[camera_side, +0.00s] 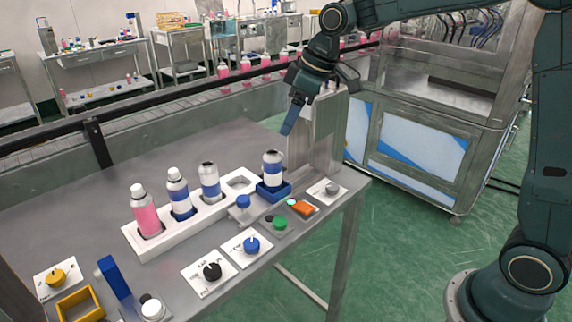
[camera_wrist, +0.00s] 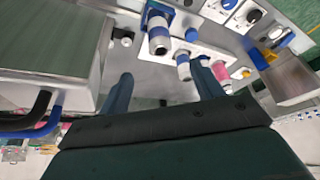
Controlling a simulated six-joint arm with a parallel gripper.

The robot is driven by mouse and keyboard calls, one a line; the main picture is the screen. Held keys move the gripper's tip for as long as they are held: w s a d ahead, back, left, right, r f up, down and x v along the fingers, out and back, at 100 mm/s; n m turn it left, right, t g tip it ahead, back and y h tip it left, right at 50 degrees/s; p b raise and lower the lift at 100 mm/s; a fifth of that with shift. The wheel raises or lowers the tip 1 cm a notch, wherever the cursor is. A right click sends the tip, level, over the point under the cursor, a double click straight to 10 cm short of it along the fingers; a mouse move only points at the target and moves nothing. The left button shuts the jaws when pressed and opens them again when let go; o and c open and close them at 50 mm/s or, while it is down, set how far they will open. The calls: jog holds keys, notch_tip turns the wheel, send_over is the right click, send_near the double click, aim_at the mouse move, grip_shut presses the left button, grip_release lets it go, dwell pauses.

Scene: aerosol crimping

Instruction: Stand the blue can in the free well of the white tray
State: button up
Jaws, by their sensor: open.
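A blue-and-white can (camera_side: 272,164) stands upright in a blue square holder (camera_side: 274,191) at the right end of the white tray (camera_side: 203,219). The free well (camera_side: 240,183) is the tray's rightmost one, beside that holder. The other wells hold two blue-and-white cans (camera_side: 178,190) (camera_side: 209,182) and a pink bottle (camera_side: 144,212). My gripper (camera_side: 289,128) is open and empty, above and behind the holder, apart from the can. In the wrist view the can (camera_wrist: 158,36) lies beyond the gap between my spread fingers (camera_wrist: 164,70).
A metal block (camera_side: 314,135) stands close behind the holder. Knobs and buttons, including a blue knob (camera_side: 251,244), a black knob (camera_side: 212,271) and a green button (camera_side: 279,223), line the table's front. A blue upright piece (camera_side: 114,277) and a yellow frame (camera_side: 80,304) are front left.

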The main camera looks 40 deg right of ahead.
aim_at(270, 161)
jog(key=shift+x, duration=4.1)
jog(key=shift+f, duration=0.1)
jog(key=shift+x, duration=2.65)
jog(key=c, duration=1.3)
jog(key=shift+o, duration=0.2)
notch_tip(270, 161, up, 20)
